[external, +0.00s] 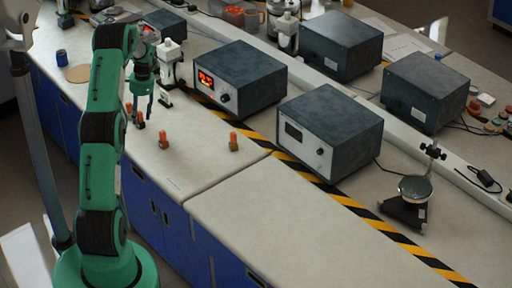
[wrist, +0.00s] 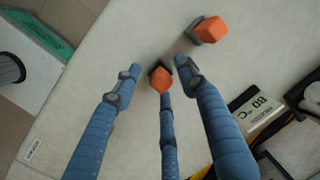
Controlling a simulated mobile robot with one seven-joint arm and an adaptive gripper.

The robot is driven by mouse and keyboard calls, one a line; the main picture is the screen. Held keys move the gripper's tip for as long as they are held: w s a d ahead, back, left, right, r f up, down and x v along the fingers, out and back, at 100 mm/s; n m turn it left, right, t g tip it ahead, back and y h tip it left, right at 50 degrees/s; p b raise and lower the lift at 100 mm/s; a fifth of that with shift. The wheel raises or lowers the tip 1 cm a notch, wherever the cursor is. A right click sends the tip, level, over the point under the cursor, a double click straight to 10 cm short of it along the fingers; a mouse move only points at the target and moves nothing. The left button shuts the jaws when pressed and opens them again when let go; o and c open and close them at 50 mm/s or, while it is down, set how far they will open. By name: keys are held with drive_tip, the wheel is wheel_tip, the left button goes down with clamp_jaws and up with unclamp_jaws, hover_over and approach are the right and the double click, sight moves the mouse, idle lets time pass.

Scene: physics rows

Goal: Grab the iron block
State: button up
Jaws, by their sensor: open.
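Several small blocks with orange tops stand near the bench's front edge; I cannot tell which one is iron. One block (external: 163,139) stands right of and nearer than my gripper (external: 141,112), and another block (external: 233,141) stands farther right. A block (external: 140,120) shows by my fingertips. In the wrist view my gripper (wrist: 158,76) has its blue fingers spread around an orange block with a dark base (wrist: 160,80). I cannot see contact, and the block's lower part is partly hidden. A second orange and grey block (wrist: 209,30) stands beyond the fingers, to the upper right.
Dark instrument boxes (external: 240,78) (external: 330,130) stand behind a yellow-black tape line (external: 285,158). A white device (external: 171,62) stands behind my gripper. In the wrist view a white label or display (wrist: 258,108) is at the right. The front right bench (external: 290,220) is clear.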

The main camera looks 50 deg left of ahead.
sight(139, 112)
idle(0.4)
clamp_jaws()
drive_tip(key=shift+r, duration=0.1)
drive_tip(key=shift+r+p, duration=0.35)
drive_tip(key=shift+r, duration=0.5)
wheel_tip(139, 112, up, 2)
drive_tip(key=shift+r+p, duration=0.15)
drive_tip(key=shift+p, duration=0.3)
drive_tip(key=s+d+r+p, duration=0.1)
drive_tip(key=s+d+p, duration=0.1)
drive_tip(key=s+d, duration=0.8)
drive_tip(key=shift+s+d, duration=0.2)
drive_tip(key=shift+d, duration=0.9)
